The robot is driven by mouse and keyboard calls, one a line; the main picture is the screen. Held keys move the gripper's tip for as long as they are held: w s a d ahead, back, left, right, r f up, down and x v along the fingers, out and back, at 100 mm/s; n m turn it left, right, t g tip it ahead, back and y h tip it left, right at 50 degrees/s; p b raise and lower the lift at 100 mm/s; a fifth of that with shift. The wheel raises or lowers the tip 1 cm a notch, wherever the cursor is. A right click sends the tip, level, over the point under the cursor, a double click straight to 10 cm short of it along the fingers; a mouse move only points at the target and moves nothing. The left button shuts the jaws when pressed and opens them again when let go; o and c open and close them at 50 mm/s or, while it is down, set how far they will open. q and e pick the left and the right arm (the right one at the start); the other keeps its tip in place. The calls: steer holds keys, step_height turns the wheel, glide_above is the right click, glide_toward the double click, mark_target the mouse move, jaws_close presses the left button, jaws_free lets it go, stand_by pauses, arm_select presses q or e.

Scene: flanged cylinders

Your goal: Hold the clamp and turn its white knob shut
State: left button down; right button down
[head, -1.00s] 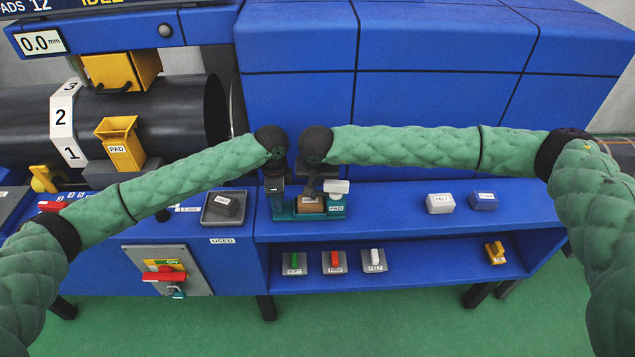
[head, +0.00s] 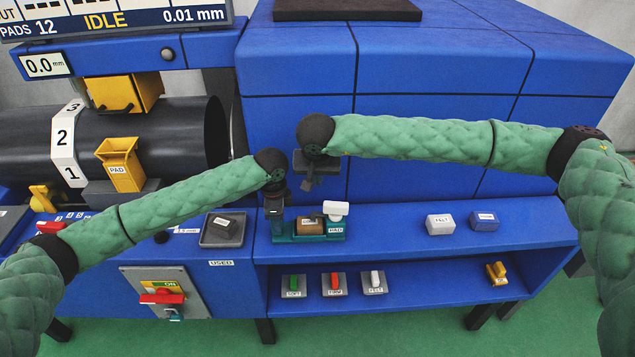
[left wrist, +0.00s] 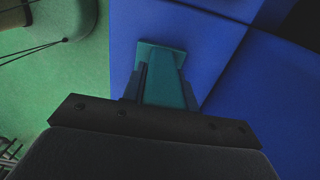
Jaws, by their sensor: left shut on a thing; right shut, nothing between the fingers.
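The teal clamp (head: 292,239) stands on the blue shelf top with a brown block (head: 311,225) in it. Its white knob (head: 336,208) is at the clamp's right end, lying roughly crosswise. My left gripper (head: 276,222) is shut on the clamp's left end; the teal part it grips (left wrist: 164,88) also shows between the fingers in the left wrist view. My right gripper (head: 309,184) is shut and empty, in the air above the clamp, apart from the knob. I cannot tell how tightly the clamp presses the block.
A dark tray (head: 207,242) with a dark block stands left of the clamp. Small grey holders with coloured handles and a yellow piece (head: 496,272) are on the lower shelf. The top between clamp and light block is clear.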

stand_by(0.3)
arm_select(q)
steer(key=c, duration=1)
jaws_free()
